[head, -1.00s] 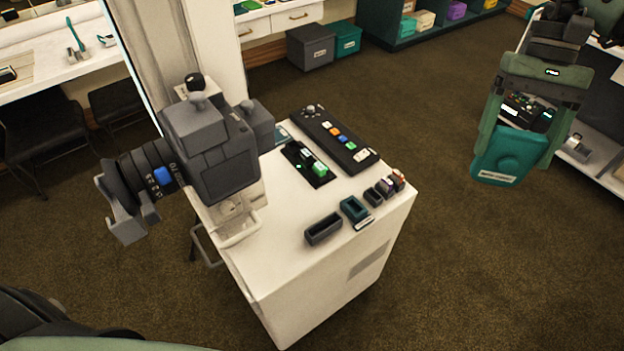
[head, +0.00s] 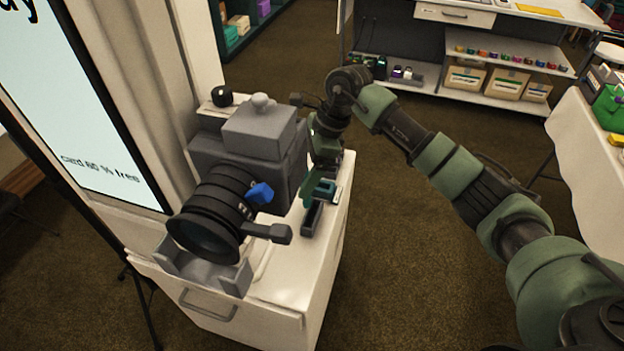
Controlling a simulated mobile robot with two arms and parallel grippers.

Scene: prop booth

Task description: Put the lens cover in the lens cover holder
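My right arm reaches in from the right to the far side of the camera. Its gripper (head: 318,172) points down over the white cart's (head: 290,283) right edge. The camera body and my own wrist hide much of it, and its fingertips are not clear. A teal piece (head: 326,188) shows right at the fingers, beside a white label. I cannot tell whether it is the lens cover, the teal lens cover holder, or both together. A dark grey slotted holder (head: 311,219) stands just nearer on the cart top. My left gripper is out of view.
The large grey camera (head: 245,165), with a black lens (head: 205,225) and a blue knob, fills the cart's left side. A lit screen (head: 70,110) stands left. Shelves (head: 480,90) are at the back, and a white table (head: 585,160) at right. The carpet between is open.

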